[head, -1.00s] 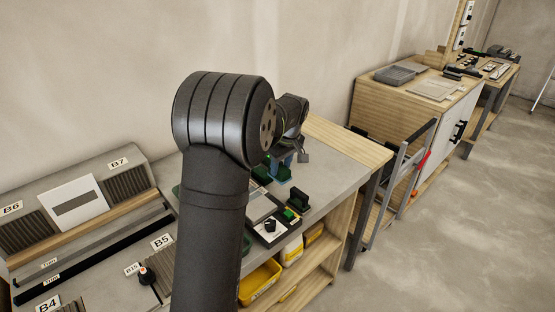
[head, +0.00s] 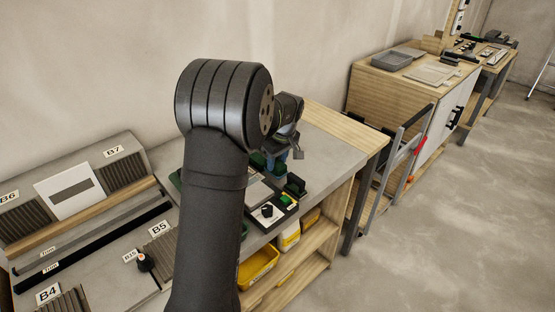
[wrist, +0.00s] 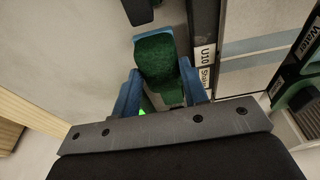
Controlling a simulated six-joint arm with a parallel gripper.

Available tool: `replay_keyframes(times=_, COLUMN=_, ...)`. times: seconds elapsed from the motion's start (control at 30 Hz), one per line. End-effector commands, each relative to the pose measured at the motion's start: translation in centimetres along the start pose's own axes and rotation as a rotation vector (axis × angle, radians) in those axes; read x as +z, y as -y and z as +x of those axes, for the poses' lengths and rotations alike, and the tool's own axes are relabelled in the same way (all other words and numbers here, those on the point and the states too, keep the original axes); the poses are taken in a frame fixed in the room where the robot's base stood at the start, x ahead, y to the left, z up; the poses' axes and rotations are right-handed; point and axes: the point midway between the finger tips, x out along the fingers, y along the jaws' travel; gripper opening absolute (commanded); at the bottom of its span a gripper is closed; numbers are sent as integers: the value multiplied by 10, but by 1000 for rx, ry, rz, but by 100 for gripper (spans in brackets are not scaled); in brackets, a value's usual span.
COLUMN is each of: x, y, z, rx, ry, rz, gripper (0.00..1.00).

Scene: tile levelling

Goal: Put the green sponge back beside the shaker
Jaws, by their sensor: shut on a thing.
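My gripper (wrist: 160,88) has two blue fingers, shut on the green sponge (wrist: 156,56), which sits between them in the wrist view. In the head view my gripper (head: 283,153) is over the far right part of the grey worktop, partly hidden by my own arm. Dark green pieces show close to it there, but I cannot tell which is the sponge. I cannot pick out the shaker in either view. Whether the sponge touches the surface below cannot be told.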

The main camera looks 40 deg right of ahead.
Motion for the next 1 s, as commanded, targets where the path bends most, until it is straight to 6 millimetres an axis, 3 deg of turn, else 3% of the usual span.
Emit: replay_keyframes(times=1.0, x=5, y=0, z=25, rx=0, ry=0, rz=0, gripper=18)
